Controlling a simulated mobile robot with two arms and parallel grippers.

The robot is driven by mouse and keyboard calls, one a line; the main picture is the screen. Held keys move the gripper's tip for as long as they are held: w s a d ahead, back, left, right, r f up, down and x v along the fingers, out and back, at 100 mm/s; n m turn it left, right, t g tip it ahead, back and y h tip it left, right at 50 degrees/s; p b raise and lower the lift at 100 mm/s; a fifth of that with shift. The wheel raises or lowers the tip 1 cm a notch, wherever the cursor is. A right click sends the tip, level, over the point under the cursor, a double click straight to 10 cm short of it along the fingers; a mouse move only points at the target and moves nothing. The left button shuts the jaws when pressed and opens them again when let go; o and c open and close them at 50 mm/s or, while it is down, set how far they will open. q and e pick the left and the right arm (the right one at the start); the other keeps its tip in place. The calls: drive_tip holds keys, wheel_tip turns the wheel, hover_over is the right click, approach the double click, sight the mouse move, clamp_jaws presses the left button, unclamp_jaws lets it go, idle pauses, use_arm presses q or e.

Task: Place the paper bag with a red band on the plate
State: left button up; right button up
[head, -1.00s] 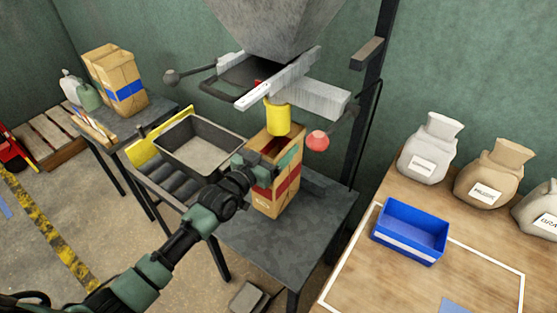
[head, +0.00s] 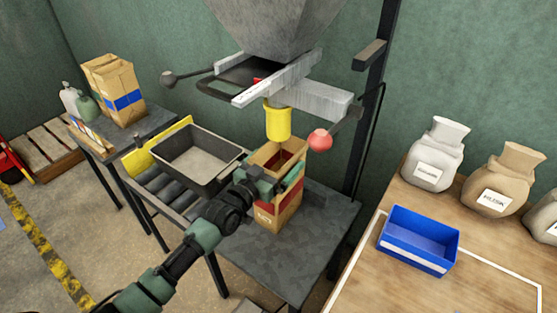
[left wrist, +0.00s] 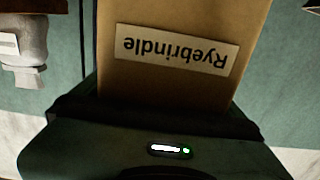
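The paper bag with a red band (head: 283,205) is tall, brown and open at the top. It stands upright under the yellow spout, over the dark metal tabletop. My left gripper (head: 272,183) reaches it from the left, with green fingers at its upper part, and looks shut on it. In the left wrist view the bag's brown face (left wrist: 175,80) fills the middle, with an upside-down label "Ryebrindle", right against the gripper body. The plate cannot be told apart from the dark tabletop (head: 318,225); the bag hides the spot under it. My right gripper is not in view.
The yellow spout (head: 277,122) hangs just above the bag, with a red-knobbed lever (head: 320,140) beside it. A grey tray (head: 198,158) sits on rollers at left. A blue bin (head: 418,240) and sacks are on the wooden table. A blue-banded bag (head: 122,98) stands far left.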

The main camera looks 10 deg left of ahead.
use_arm(q)
drive_tip(key=v, duration=1.2)
drive_tip(key=shift+r, duration=0.1)
idle(1.1)
